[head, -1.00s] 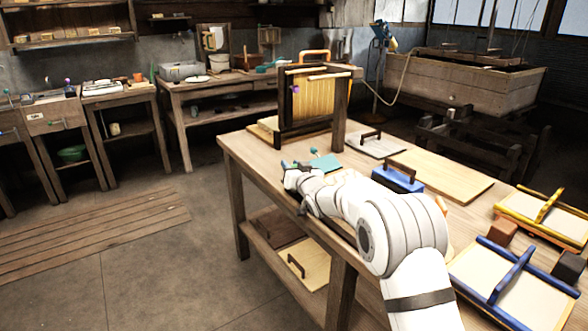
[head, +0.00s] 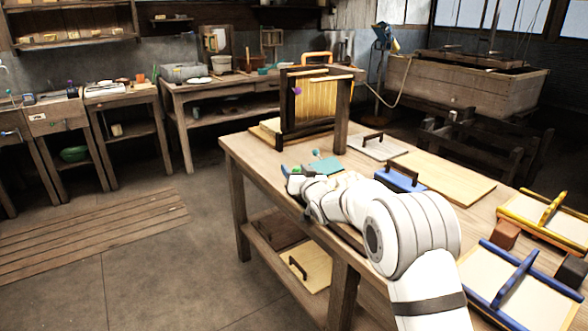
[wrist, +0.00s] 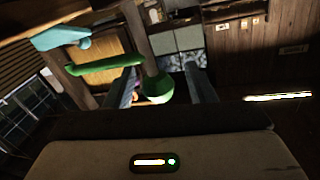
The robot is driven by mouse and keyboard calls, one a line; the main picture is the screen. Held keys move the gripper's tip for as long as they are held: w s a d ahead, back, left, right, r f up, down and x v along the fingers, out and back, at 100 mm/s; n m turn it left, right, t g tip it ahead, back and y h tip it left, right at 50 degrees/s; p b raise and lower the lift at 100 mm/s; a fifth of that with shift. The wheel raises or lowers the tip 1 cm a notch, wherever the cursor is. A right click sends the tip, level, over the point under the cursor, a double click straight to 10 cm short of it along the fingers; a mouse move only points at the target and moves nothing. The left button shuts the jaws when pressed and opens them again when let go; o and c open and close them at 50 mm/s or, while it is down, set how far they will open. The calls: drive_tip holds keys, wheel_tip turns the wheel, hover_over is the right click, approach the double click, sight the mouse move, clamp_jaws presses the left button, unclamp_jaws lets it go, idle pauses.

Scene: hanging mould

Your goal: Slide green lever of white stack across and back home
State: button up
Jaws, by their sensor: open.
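My gripper (wrist: 165,84) is open in the wrist view, one finger on each side of a green ball knob (wrist: 160,89). The knob appears between the fingers, nearer the left one; I cannot tell whether it touches. A green bar (wrist: 105,65) lies to its left, with a light teal piece (wrist: 62,38) beyond. In the head view my gripper (head: 294,171) is over the bench's near left edge, with a small green spot (head: 297,171) between its tips. I cannot make out the white stack; my arm covers that part of the bench.
A teal plate (head: 325,166) lies just beyond my gripper. A wooden frame stand (head: 343,115) rises behind it. A blue block with a handle (head: 398,179), a wide board (head: 450,180) and blue and yellow frames (head: 543,212) lie to the right. The floor at left is open.

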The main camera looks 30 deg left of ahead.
drive_tip(key=v, duration=0.6)
drive_tip(key=shift+c, duration=0.2)
drive_tip(key=shift+d+f+b, duration=0.15)
drive_tip(key=shift+f+b, duration=0.1)
drive_tip(key=shift+b, duration=0.55)
drive_tip(key=shift+s+d+f+b, duration=0.15)
drive_tip(key=shift+s+d+b, duration=0.1)
drive_tip(key=shift+b, duration=0.75)
drive_tip(key=shift+s+d+b, duration=0.35)
drive_tip(key=shift+d+b, duration=0.05)
drive_tip(key=shift+b, duration=0.6)
drive_tip(key=shift+r, duration=0.25)
drive_tip(key=shift+x, duration=3.8)
drive_tip(key=shift+r, duration=0.15)
drive_tip(key=shift+c, duration=0.2)
